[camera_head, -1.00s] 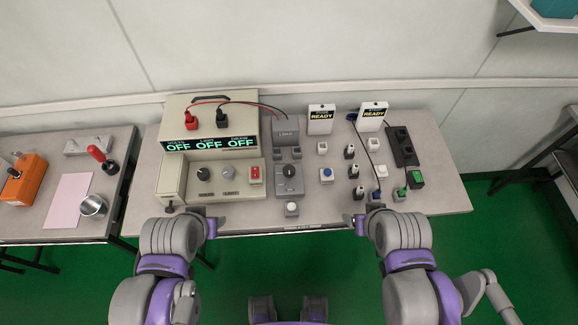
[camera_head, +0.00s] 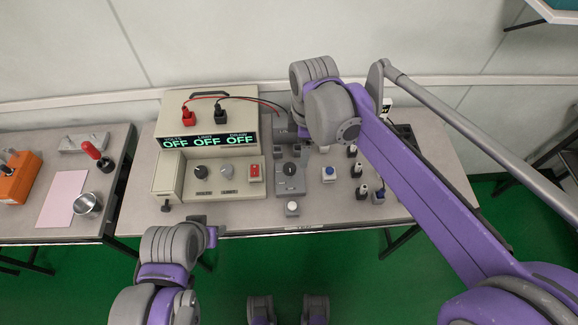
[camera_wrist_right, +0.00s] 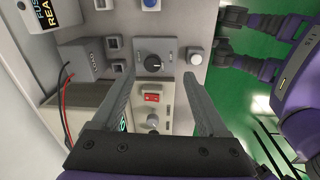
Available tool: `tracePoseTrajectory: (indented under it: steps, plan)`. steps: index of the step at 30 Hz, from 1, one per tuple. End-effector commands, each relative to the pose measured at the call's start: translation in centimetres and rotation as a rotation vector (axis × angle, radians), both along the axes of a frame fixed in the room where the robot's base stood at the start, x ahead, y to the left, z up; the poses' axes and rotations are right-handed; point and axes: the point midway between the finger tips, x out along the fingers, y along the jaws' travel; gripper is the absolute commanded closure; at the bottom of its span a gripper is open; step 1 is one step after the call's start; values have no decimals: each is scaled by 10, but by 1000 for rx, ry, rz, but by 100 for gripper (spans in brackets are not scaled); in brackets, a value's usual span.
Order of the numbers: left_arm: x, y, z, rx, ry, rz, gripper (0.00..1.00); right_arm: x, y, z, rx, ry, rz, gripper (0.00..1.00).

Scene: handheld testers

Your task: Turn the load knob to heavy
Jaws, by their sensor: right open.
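The load knob (camera_head: 290,170) is a black round dial on a grey box (camera_head: 290,186) in the middle of the table. It also shows in the right wrist view (camera_wrist_right: 154,60), with a pale pointer mark; its scale is too small to read. My right gripper (camera_wrist_right: 158,80) is open and empty above the table, its two fingers spread either side of the knob's box in that view and apart from the knob.
A beige power supply (camera_head: 208,120) with OFF displays stands left of the knob, with a red switch (camera_head: 254,173). A white button (camera_head: 292,208) sits in front, a blue button (camera_head: 329,174) to the right. Red and black cables run behind.

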Motion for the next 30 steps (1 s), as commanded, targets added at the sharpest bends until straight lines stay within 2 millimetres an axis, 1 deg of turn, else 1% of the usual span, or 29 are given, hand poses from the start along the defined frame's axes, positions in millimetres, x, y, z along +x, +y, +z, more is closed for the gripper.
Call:
tracePoseTrajectory:
  steps: [1, 3, 7, 11, 14, 21, 24, 27, 30]
  plan:
    - [-1, 0, -4, 0, 1, 0, 50, 9, 12, -4, -10, 18, 84, 24]
    - [-1, 0, -5, 0, 2, 0, 50, 17, 24, -7, -21, 41, 182, 24]
    - [-1, 0, -7, 0, 3, 0, 50, 24, 35, -11, -31, 63, 280, 24]
    - [-1, 0, -8, 0, 3, 0, 50, 24, 37, -20, -32, 67, 301, 24]
    - [-2, 0, -9, 0, 4, 0, 50, 24, 36, -35, -32, 66, 299, 24]
    - [-3, 0, -13, 0, 5, 0, 50, 25, 36, -81, -32, 65, 296, 24]
    - [-3, 0, -14, 0, 5, 0, 50, 24, 36, -97, -32, 65, 296, 24]
    - [-3, 0, -15, 0, 6, 0, 50, 24, 36, -108, -32, 65, 295, 24]
    - [-3, 0, -15, 0, 6, 0, 50, 24, 36, -115, -32, 65, 295, 24]
